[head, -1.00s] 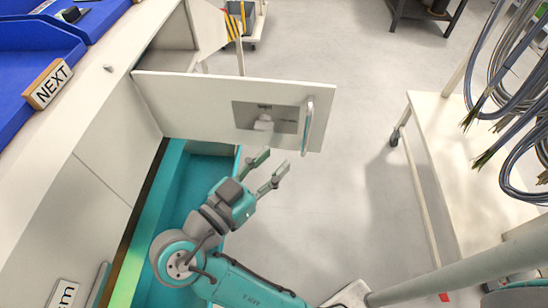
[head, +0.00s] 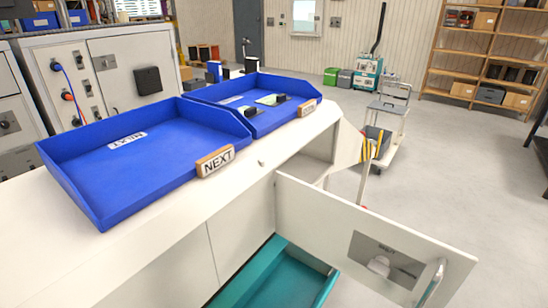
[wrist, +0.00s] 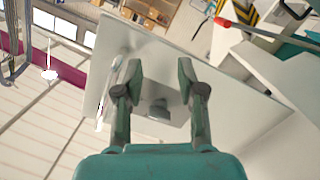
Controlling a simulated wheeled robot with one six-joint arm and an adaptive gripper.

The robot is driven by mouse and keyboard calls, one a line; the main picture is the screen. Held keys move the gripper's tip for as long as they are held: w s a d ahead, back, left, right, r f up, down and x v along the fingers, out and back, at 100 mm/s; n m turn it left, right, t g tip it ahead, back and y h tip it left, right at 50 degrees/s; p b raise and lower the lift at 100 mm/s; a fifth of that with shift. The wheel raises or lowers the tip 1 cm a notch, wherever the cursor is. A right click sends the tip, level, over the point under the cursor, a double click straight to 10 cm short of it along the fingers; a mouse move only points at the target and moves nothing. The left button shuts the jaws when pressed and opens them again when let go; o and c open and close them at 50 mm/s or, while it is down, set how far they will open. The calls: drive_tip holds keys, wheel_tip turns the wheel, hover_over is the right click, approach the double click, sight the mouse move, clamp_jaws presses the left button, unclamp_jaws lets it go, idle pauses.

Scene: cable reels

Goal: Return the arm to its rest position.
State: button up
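My gripper (wrist: 160,75) shows in the wrist view with its two fingers apart and nothing between them. Behind it is the open white door (wrist: 240,105) with its grey plate and handle. The gripper looks near the door, but I cannot tell the exact gap. In the head view the door (head: 330,222) stands swung out from the white bench (head: 150,250), with a metal handle (head: 430,283) near its free edge. My arm and gripper are out of the head view.
A teal drawer or bin (head: 285,280) sits low inside the bench behind the door. Two blue trays, the near one (head: 75,195) marked NEXT, stand on the bench top. A trolley (head: 385,135) stands beyond. Open grey floor (head: 460,180) lies to the right.

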drive_tip(key=s+a+f+n+y, duration=0.2)
drive_tip(key=s+f+n+y, duration=0.4)
drive_tip(key=s+f+y, duration=0.5)
drive_tip(key=s+r+m+t, duration=0.1)
drive_tip(key=s+r, duration=0.2)
drive_tip(key=s, duration=0.5)
drive_tip(key=s+r+m+t, duration=0.1)
drive_tip(key=s+r+m, duration=0.1)
drive_tip(key=s, duration=0.6)
drive_tip(key=shift+s+a+r, duration=0.3)
drive_tip(key=shift+s+r, duration=0.1)
drive_tip(key=shift+r, duration=0.45)
